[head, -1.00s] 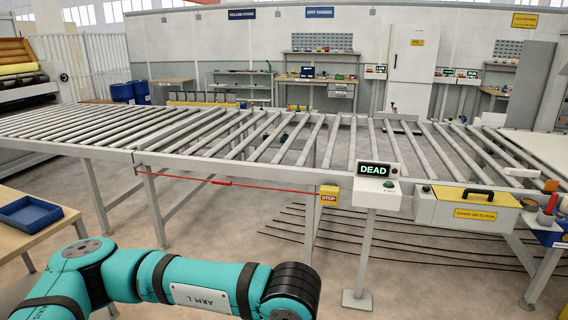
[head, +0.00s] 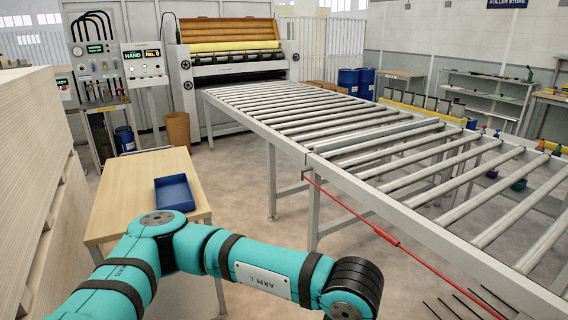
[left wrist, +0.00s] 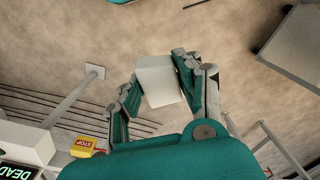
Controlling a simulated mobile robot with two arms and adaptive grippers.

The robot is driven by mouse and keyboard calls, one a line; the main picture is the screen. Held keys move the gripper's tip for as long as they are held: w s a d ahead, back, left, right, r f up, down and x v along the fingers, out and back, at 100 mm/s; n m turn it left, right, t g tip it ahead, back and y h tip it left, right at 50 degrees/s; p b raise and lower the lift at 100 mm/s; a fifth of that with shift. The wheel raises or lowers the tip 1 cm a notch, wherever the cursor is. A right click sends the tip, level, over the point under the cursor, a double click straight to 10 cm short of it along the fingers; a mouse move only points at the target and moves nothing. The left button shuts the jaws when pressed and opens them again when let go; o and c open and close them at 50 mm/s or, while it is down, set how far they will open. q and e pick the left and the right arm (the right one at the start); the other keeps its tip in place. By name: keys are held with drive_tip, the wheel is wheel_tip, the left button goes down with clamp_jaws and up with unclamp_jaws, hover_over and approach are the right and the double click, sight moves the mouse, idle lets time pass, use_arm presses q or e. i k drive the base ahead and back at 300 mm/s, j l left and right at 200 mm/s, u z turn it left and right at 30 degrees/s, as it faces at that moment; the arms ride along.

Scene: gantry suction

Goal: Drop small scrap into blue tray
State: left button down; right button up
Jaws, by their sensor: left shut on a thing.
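The blue tray (head: 174,192) lies on the wooden table at the left in the head view, and its inside looks empty. My left gripper (left wrist: 158,82) shows in the left wrist view, shut on a small whitish piece of scrap (left wrist: 160,84) held between its two fingers above the floor. In the head view my left arm reaches across the bottom, but its gripper is out of the picture. My right gripper is in neither view.
The wooden table (head: 122,190) has bare top around the tray. A stack of pale boards (head: 30,190) stands left of it. The roller conveyor (head: 330,122) runs along the right, with a red cord (head: 375,228) on its near side. Floor shows between table and conveyor.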

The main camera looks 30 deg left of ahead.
sight(176, 197)
drive_tip(key=i+j+u, duration=0.25)
drive_tip(key=u, duration=0.15)
drive_tip(key=i+j+u, duration=0.1)
drive_tip(key=i+u, duration=0.6)
drive_tip(key=u, duration=0.15)
drive_tip(key=i+u, duration=0.3)
drive_tip(key=u, duration=0.15)
drive_tip(key=i+j+z, duration=0.3)
drive_tip(key=i, duration=0.2)
drive_tip(key=i+j+z, duration=0.25)
drive_tip(key=i, duration=0.25)
drive_tip(key=i+j+z, duration=0.2)
drive_tip(key=j+z, duration=0.2)
drive_tip(key=j, duration=0.15)
